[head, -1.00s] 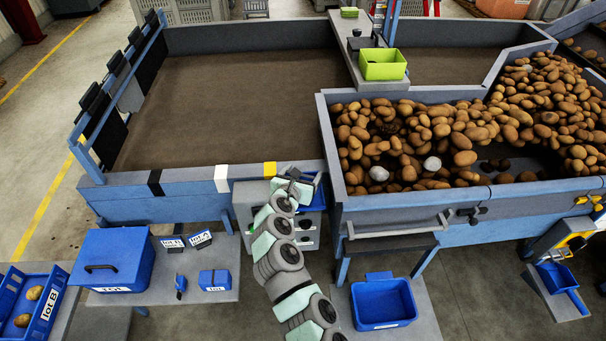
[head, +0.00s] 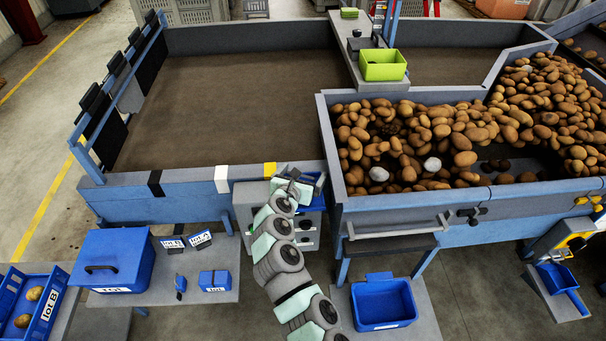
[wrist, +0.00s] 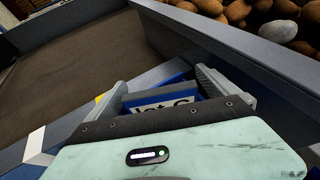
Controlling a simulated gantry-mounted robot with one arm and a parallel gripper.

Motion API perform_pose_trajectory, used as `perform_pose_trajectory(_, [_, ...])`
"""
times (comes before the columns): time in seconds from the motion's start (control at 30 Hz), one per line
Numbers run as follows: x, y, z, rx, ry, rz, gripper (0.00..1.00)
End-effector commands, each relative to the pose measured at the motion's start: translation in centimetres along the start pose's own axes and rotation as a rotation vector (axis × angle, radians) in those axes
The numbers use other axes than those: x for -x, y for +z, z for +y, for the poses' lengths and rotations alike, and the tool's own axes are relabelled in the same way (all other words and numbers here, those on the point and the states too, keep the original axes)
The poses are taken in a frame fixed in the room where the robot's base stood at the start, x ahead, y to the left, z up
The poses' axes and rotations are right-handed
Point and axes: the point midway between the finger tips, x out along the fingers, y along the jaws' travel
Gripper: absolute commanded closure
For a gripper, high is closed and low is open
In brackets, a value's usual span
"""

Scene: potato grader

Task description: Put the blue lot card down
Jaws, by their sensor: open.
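A blue lot card (wrist: 158,98) with a white label, seemingly reading "lot C", shows between the fingers of my gripper (wrist: 162,80) in the wrist view. The lower part of the label is hidden behind the gripper body. The fingers stand apart on either side of the card; whether either touches it I cannot tell. In the head view my gripper (head: 297,178) is over the grey control box (head: 244,205) at the belt's front edge. Blue shows just right of the gripper there, but the arm hides most of the card.
A grey side table at left holds a blue lidded box (head: 115,262), two lot cards (head: 200,239) and a small blue block (head: 215,280). The potato bin wall (head: 330,150) stands close right of my gripper. A blue tub (head: 383,303) sits lower right. The wide belt (head: 230,105) is empty.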

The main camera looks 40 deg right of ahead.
Motion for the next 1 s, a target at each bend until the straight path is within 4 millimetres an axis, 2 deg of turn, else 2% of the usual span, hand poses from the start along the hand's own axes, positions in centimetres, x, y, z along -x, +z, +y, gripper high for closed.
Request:
perform_pose_trajectory(0.63, [9.1,-0.1,0.1,0.004,0.005,-0.001,0.02])
perform_pose_trajectory(0.8, [10.8,-0.1,0.1,0.003,0.003,0.000,0.02])
perform_pose_trajectory(1.0, [11.6,-0.1,0.0,0.002,0.001,0.000,0.02])
